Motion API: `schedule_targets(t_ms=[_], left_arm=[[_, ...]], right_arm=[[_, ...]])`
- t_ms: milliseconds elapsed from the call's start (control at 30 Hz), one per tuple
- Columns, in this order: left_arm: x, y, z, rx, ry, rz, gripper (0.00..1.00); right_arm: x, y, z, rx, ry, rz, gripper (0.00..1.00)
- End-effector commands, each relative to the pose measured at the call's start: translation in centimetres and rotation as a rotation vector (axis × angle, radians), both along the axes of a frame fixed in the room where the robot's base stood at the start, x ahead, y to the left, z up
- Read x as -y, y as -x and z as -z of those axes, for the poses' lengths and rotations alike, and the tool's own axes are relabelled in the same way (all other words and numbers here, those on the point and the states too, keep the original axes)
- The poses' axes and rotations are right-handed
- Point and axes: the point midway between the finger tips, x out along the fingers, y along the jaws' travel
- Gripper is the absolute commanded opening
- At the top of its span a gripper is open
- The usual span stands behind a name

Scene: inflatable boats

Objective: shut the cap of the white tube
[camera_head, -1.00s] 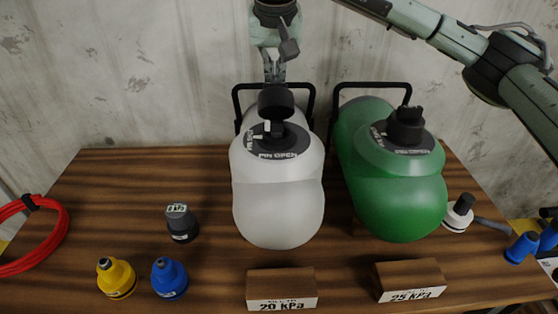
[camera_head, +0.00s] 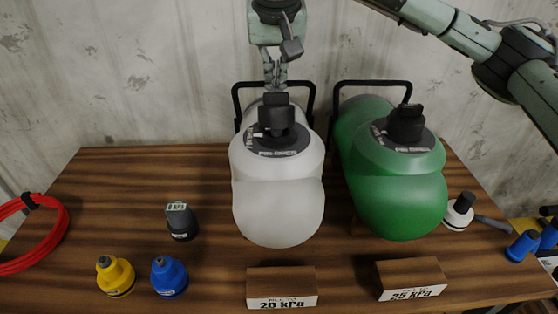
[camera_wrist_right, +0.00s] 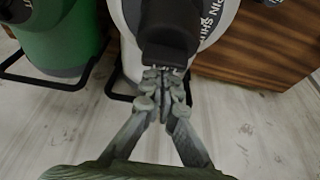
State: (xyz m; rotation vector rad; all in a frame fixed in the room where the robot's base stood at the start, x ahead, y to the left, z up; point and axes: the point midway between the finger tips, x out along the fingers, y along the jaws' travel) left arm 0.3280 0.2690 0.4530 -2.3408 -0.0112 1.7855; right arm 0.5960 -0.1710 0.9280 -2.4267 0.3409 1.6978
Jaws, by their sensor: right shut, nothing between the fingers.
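The white tube (camera_head: 278,200) stands on the table with a dark valve on its top. The cap also fills the top middle of the right wrist view (camera_wrist_right: 170,35). My right gripper (camera_head: 275,84) is shut and empty, just behind the cap in the head view. In the wrist view its fingertips (camera_wrist_right: 163,76) are at the cap's edge; I cannot tell whether they touch. The cap hides how it meets the valve's rim. My left gripper is not in view.
A green tube (camera_head: 400,190) with a black cap stands right of the white one. Black handle bars rise behind both. Pressure signs (camera_head: 282,288) stand in front. A grey gauge (camera_head: 180,222), yellow (camera_head: 115,277) and blue (camera_head: 169,278) fittings and a red hose (camera_head: 50,225) are left.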

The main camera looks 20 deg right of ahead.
Motion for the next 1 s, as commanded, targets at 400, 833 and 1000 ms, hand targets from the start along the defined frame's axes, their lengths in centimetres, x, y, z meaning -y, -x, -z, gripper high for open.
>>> schedule_targets(t_ms=[400, 833, 1000], left_arm=[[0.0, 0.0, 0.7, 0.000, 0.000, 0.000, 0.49], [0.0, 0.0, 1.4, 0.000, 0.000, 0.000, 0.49], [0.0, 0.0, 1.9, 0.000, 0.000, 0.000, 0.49]], right_arm=[[-0.5, 1.6, 0.3, 0.002, 0.001, -0.001, 0.00], [-0.9, 3.1, 0.9, -0.001, 0.000, -0.001, 0.00], [-1.1, 3.7, 1.4, -0.008, 0.003, -0.005, 0.00]])
